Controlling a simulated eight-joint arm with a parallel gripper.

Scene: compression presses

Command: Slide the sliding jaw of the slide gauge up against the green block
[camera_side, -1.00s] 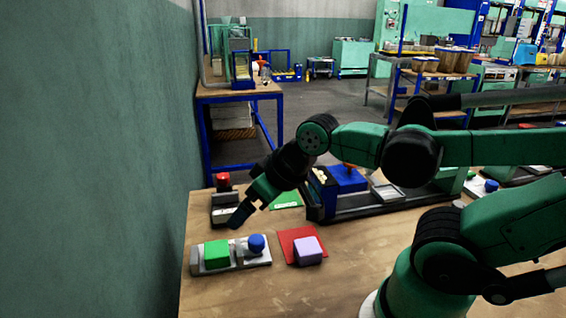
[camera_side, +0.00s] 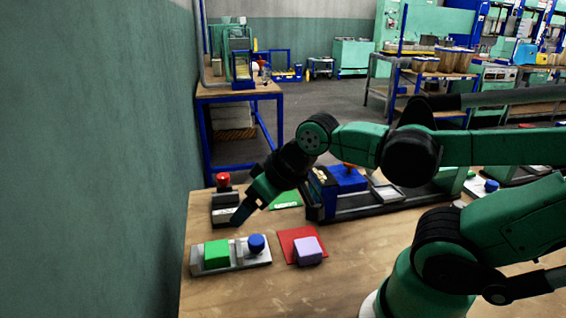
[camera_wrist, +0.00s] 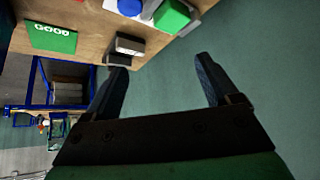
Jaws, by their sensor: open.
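The slide gauge (camera_side: 238,265) lies at the front left of the wooden table. The green block (camera_side: 217,254) sits on it toward its left end. The sliding jaw's blue knob (camera_side: 256,243) stands to the right of the block, with a short space between knob and block. My gripper (camera_side: 240,214) is above and behind the gauge, tilted down, with nothing between its fingers. In the wrist view, my open gripper (camera_wrist: 161,64) has its fingers wide apart. The green block (camera_wrist: 172,15) and blue knob (camera_wrist: 130,6) show at the top edge, and the gauge is partly cut off.
A lilac block (camera_side: 308,251) sits on a red mat (camera_side: 287,236) to the gauge's right. A dark box with a red button (camera_side: 223,180) is behind the gauge. A green "GOOD" plate (camera_wrist: 52,38) and a blue press (camera_side: 347,180) are farther back. The wall is close on the left.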

